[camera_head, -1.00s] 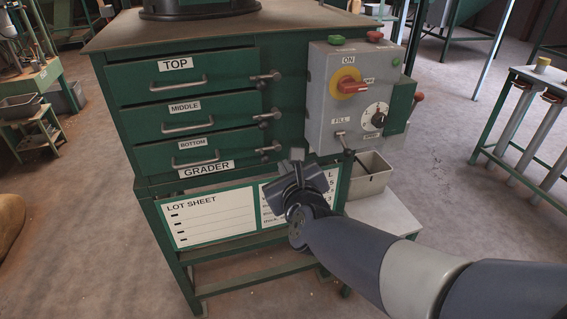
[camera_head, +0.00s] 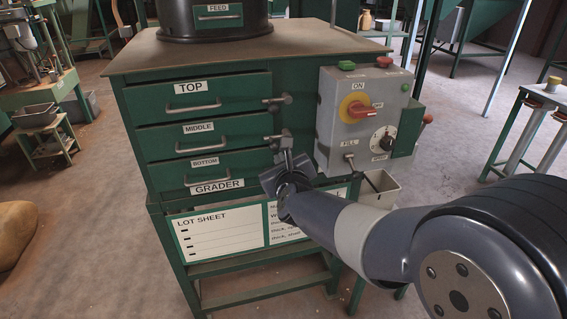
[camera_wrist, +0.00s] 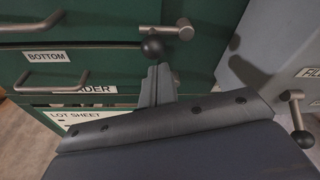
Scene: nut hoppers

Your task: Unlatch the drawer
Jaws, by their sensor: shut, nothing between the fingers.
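The green grader cabinet has three closed drawers: top (camera_head: 245,92), middle (camera_head: 240,134) and bottom (camera_head: 240,166). Each has a bar handle at its middle. The top latch (camera_head: 277,102) sits at the top drawer's right end. The middle latch (camera_head: 271,138) is just above my fingertips. In the wrist view a latch with a black ball knob (camera_wrist: 152,47), apparently the middle one, stands right above the fingertips; I cannot tell if they touch. My gripper (camera_head: 285,153) is shut and empty, pointing up at the drawers' right edge; its fingers also show in the wrist view (camera_wrist: 158,82). The bottom latch is hidden behind it.
A grey control box (camera_head: 340,112) with a red-yellow switch, a dial and a fill lever (camera_head: 350,158) stands close to the right of my gripper. A small bin (camera_head: 384,188) hangs below it. The lot sheet board (camera_head: 220,226) is under the drawers.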

